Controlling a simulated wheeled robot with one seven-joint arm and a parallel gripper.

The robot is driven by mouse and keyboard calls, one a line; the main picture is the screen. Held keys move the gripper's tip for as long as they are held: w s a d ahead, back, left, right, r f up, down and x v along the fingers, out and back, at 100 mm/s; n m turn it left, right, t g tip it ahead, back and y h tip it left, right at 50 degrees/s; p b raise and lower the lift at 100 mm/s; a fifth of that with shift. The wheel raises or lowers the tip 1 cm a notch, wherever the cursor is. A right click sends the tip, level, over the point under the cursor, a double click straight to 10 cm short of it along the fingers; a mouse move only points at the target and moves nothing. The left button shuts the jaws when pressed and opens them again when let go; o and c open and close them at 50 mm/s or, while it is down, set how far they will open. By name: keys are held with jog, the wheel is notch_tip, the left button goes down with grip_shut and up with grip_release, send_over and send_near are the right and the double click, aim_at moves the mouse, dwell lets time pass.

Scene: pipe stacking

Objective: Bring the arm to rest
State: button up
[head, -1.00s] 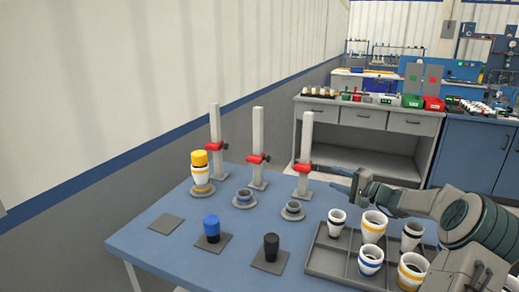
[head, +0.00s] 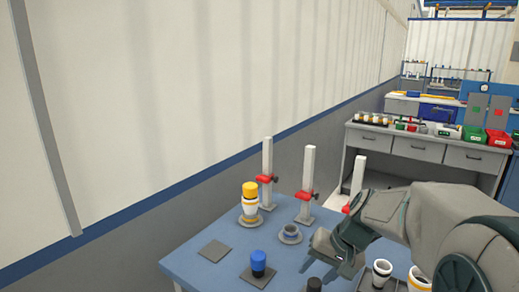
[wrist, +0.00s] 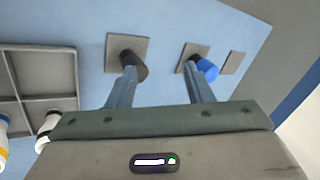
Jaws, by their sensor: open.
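My gripper (head: 320,268) is open and empty above the blue table (head: 203,270) in the head view. In the wrist view its two fingers (wrist: 160,80) are spread, with nothing between them. The black plug (wrist: 134,64) and the blue plug (wrist: 208,70) stand on grey square pads below and beyond the fingertips. In the head view the blue plug (head: 258,262) is left of my gripper, and the black plug (head: 314,285) is just below it. A white pipe piece with a yellow plug on top (head: 249,203) stands on the left stand.
Upright posts with red clamps (head: 265,180) line the table's back. A round stand (head: 290,234) holds a grey-blue piece. One grey pad (head: 214,251) is bare. A divided tray (wrist: 40,78) holds white cups (head: 382,273). My arm hides the right stand.

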jog(key=s+d+r+n+h+p, duration=0.1)
jog(key=s+r+h+p, duration=0.3)
jog(key=s, duration=1.1)
jog(key=shift+d+r+n, duration=0.15)
jog(key=shift+d+n, duration=0.2)
jog(key=shift+n, duration=0.45)
jog(key=shift+s, duration=0.1)
dwell(0.4)
